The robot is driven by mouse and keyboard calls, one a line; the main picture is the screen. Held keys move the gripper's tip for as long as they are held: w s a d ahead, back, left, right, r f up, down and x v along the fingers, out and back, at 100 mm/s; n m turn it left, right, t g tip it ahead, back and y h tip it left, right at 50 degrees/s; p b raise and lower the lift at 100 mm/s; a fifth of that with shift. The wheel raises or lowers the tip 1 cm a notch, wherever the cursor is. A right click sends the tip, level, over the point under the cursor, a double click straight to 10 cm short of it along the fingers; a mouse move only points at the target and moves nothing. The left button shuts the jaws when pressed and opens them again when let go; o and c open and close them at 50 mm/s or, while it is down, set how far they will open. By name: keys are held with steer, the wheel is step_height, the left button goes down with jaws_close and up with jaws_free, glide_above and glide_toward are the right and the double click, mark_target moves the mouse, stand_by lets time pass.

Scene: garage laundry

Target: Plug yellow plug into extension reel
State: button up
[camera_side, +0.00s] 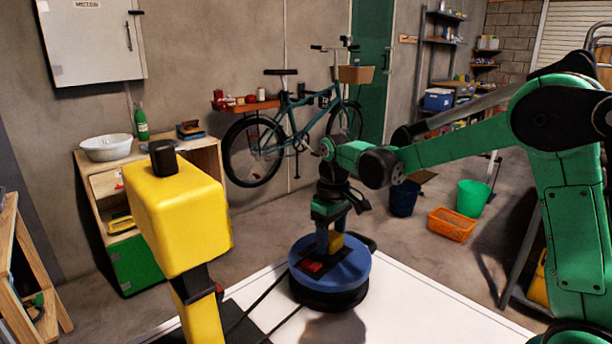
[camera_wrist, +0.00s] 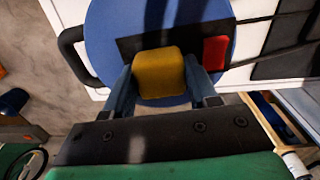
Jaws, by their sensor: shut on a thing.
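The extension reel (camera_side: 352,282) lies flat on the white tabletop, with a round blue top, a dark base and a red switch (camera_side: 313,267). My gripper (camera_side: 333,243) points down over the reel's top, its blue fingers shut on the yellow plug (camera_side: 336,241). In the wrist view the yellow plug (camera_wrist: 160,72) sits between both fingers, in front of a dark panel on the blue disc (camera_wrist: 108,28). The red switch (camera_wrist: 215,52) is just right of it. The plug's underside is hidden, so I cannot tell whether it touches the socket or is inserted.
A large yellow block with a black cap (camera_side: 180,220) stands in the left foreground. Dark cables (camera_side: 262,298) run from the reel area to the left. The white tabletop (camera_side: 410,305) is clear at right. A bicycle (camera_side: 290,130) and buckets stand behind.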

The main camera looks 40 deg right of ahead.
mark_target(331, 235)
steer(key=shift+f, duration=0.55)
stand_by(0.4)
steer(key=o, duration=1.3)
steer(key=shift+c, duration=0.2)
steer(key=shift+r, duration=2.8)
